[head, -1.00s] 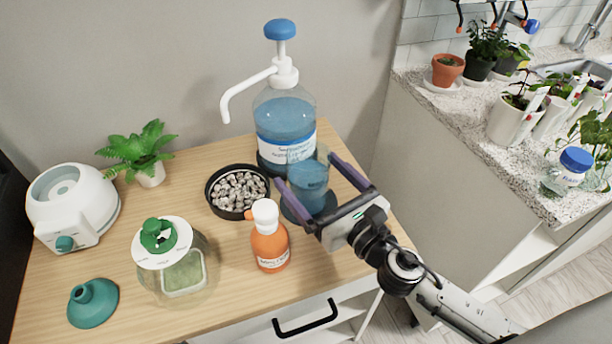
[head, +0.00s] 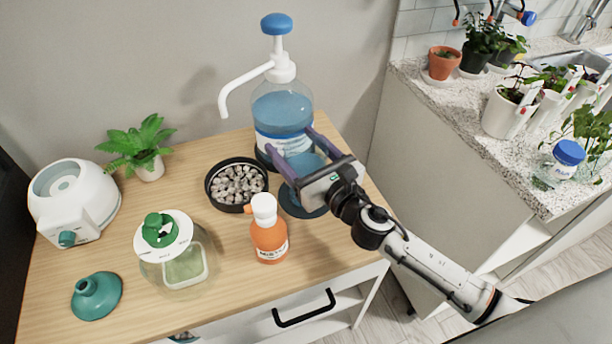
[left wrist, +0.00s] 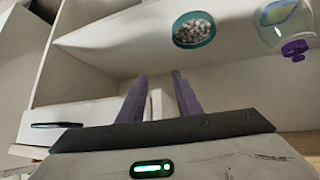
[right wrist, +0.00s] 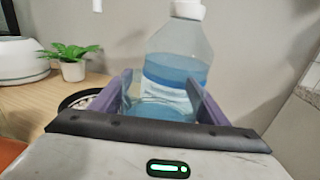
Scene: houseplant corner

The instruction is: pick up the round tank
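The round tank is a see-through blue cylinder (head: 308,168) above or on a dark round base (head: 300,204) at the table's right side. It also shows in the right wrist view (right wrist: 162,110). My right gripper (head: 290,140) is open around it, one purple finger on each side, the tips reaching past it; they also show in the right wrist view (right wrist: 160,80). I cannot tell whether the fingers touch its wall. Its lower part is partly hidden by the gripper. My left gripper (left wrist: 159,78) is open and empty, seen only in the left wrist view.
A large pump bottle (head: 282,115) stands close behind the tank. A pebble dish (head: 210,196) and an orange bottle (head: 269,238) stand left of it. A white appliance (head: 75,205) and a clear jar (head: 180,262) are farther left. The left wrist view shows another pebble bowl (left wrist: 178,38).

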